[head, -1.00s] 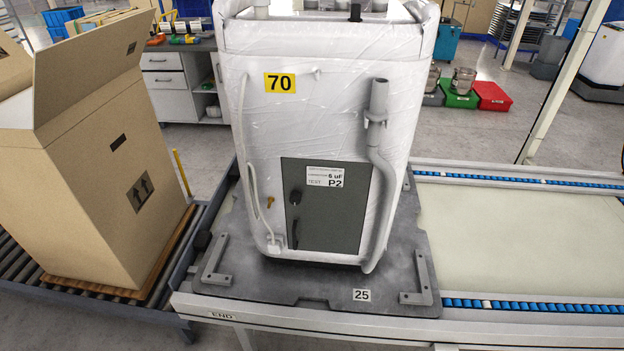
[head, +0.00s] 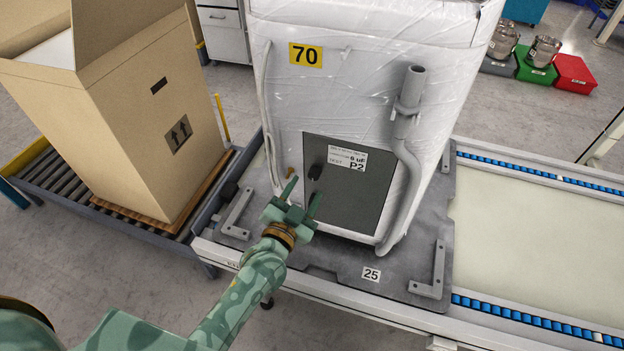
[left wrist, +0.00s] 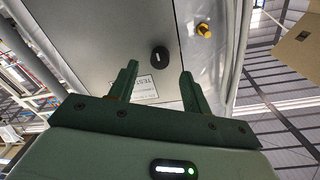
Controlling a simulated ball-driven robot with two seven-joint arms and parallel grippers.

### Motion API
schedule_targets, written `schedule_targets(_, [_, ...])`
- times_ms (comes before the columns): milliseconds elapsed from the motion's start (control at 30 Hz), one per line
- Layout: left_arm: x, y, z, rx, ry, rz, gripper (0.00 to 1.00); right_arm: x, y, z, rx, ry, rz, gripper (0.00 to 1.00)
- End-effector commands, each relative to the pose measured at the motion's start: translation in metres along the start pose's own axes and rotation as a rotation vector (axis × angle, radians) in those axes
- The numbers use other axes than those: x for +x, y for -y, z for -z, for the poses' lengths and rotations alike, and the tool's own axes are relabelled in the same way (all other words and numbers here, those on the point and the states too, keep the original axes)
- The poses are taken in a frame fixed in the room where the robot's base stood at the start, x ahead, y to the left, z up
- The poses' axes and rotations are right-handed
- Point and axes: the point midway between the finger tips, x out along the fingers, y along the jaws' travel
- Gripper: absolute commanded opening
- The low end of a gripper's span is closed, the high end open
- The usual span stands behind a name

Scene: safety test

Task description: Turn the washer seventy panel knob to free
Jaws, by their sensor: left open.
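The washer (head: 350,85) is wrapped in white film and carries a yellow 70 label (head: 305,55). A grey panel (head: 352,205) marked P2 is on its lower front. A black knob (head: 315,172) sits at the panel's upper left; it also shows in the left wrist view (left wrist: 159,55), with a light mark on its face. My left gripper (head: 304,192) is open and empty in front of the panel's left edge, just below the knob and apart from it. In the left wrist view the knob lies beyond the two fingertips (left wrist: 158,68), between them. My right gripper is not in view.
A brass fitting (head: 290,172) is left of the panel; it also shows in the left wrist view (left wrist: 204,30). A grey drain pipe (head: 407,150) runs down the right. The washer stands on a grey pallet (head: 330,262). A cardboard box (head: 130,140) stands left.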

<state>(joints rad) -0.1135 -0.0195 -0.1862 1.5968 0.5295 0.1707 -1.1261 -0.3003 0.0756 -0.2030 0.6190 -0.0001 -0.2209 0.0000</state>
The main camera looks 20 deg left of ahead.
Motion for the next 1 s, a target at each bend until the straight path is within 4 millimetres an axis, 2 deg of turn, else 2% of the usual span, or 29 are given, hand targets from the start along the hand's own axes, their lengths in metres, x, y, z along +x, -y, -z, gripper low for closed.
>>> schedule_targets(100, [0.023, -0.001, -0.001, 0.001, 0.0, -0.001, 0.48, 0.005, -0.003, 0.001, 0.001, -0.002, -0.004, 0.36])
schedule_targets(233, [0.039, -0.001, -0.001, 0.001, 0.001, -0.001, 0.48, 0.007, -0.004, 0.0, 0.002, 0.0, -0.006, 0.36])
schedule_targets(600, [0.046, 0.0, -0.001, 0.001, 0.001, -0.001, 0.48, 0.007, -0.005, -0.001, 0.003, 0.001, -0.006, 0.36])
schedule_targets(633, [0.046, 0.0, -0.001, 0.001, 0.001, -0.001, 0.46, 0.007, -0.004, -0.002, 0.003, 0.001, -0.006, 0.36])
schedule_targets(700, [0.046, 0.0, -0.001, 0.001, 0.001, -0.001, 0.26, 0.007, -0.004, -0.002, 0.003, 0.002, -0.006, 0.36])
schedule_targets(800, [0.046, 0.0, -0.001, 0.002, 0.001, -0.001, 0.04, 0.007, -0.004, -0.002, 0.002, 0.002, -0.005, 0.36])
schedule_targets(1000, [0.046, 0.0, -0.001, -0.004, 0.001, -0.001, 0.04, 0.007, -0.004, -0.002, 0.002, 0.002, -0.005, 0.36])
